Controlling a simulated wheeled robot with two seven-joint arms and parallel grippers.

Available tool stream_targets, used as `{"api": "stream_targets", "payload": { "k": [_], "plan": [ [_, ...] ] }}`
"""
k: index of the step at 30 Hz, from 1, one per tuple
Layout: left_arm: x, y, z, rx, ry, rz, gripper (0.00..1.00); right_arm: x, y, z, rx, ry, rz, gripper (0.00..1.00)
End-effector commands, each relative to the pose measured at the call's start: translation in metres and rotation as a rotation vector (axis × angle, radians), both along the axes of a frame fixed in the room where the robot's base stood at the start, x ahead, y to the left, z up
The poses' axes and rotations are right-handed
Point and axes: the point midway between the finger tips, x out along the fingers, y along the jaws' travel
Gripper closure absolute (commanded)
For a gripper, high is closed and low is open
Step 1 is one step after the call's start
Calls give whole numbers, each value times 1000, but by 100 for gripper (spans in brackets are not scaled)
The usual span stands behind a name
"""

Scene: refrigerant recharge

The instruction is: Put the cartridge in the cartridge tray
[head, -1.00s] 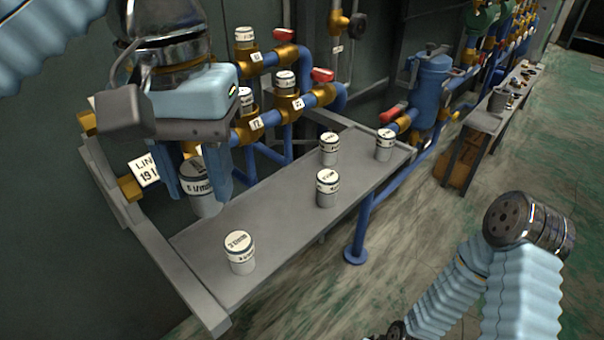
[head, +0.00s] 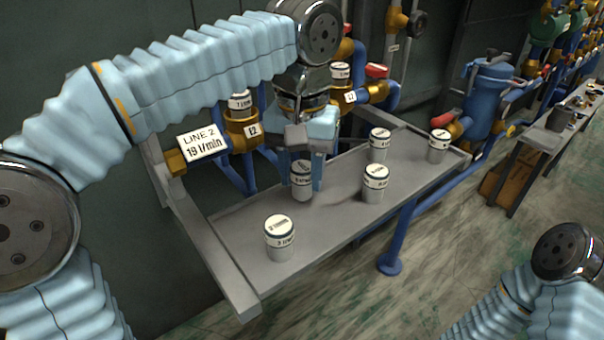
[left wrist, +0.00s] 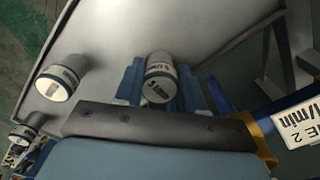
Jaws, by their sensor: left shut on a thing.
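My left gripper (head: 303,172) is shut on a white cartridge (head: 301,183) with dark bands and printed flow text. The cartridge is upright over the back part of the grey tray (head: 330,222); I cannot tell whether its base touches the surface. In the left wrist view the same cartridge (left wrist: 160,82) sits between the blue fingers (left wrist: 160,90). Other similar cartridges stand upright on the tray: one at the front left (head: 279,240), one in the middle (head: 375,185), and two farther back (head: 379,146) and (head: 438,147). My right gripper is out of view.
Blue pipes with brass fittings run behind the tray, with more cartridges set in them (head: 240,101). A "LINE 2 19 l/min" sign (head: 203,142) is at the left. A blue vessel (head: 487,95) stands at the back right. The tray's front middle is clear.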

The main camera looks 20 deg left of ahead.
Motion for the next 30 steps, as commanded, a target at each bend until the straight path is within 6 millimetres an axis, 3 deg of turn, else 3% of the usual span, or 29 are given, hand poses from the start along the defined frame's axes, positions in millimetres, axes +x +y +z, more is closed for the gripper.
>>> {"api": "stream_targets", "payload": {
  "k": [11, 12, 17, 25, 30],
  "plan": [
    [0, 0, -5, 0, 0, 0, 99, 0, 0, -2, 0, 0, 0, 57],
    [0, 0, -6, 0, 0, 0, 59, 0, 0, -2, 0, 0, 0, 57],
    [0, 0, -5, 0, 0, 0, 36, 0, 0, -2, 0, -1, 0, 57],
    [0, 0, -4, 0, 0, 0, 36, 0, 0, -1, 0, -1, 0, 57],
    [0, 0, 14, -1, -2, 1, 36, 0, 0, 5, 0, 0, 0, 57]
  ]
}}
